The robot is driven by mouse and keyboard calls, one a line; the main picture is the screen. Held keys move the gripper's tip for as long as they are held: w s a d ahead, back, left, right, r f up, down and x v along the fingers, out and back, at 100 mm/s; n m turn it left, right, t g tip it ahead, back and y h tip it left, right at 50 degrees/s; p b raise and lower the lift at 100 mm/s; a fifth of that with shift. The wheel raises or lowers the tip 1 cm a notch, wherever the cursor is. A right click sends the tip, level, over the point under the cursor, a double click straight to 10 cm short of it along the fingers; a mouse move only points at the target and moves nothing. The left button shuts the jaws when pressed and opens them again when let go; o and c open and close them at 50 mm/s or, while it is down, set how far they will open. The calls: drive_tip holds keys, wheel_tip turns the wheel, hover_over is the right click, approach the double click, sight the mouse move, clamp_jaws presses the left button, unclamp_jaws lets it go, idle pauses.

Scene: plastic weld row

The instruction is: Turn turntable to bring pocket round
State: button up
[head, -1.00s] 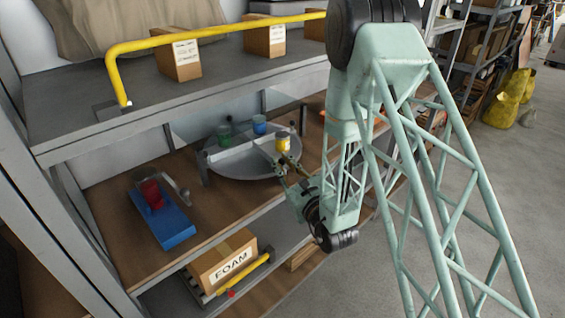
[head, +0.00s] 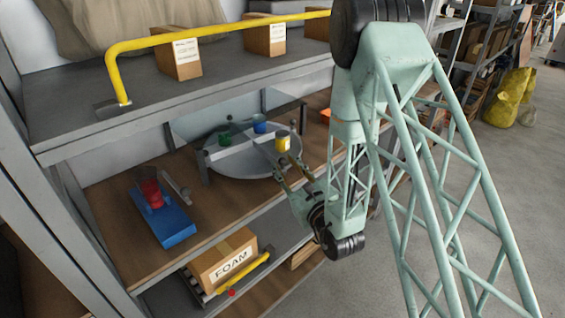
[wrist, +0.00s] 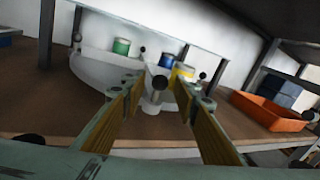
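The round grey turntable (head: 250,164) sits on the brown middle shelf, with light dividers splitting its top into pockets. It holds a green pot (head: 225,138), a blue pot (head: 260,127) and, nearest my gripper, a yellow pot (head: 283,144). My gripper (head: 286,161) reaches over the near right rim. In the wrist view, its two fingers (wrist: 158,88) are apart, and a dark-topped knob post (wrist: 160,82) of the turntable shows between them with gaps on both sides. Whether the fingers touch the post cannot be told. The turntable rim (wrist: 95,72) is partly hidden by the fingers.
An orange tray (wrist: 268,112) with blue boxes stands right of the turntable. A blue base with a red part (head: 163,218) is at left. A FOAM box (head: 222,262) is below. The upper shelf (head: 75,110) and its yellow rail overhang the turntable.

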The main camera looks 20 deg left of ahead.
drive_tip(key=v, duration=0.9)
drive_tip(key=shift+d, duration=0.2)
drive_tip(key=shift+s, duration=0.2)
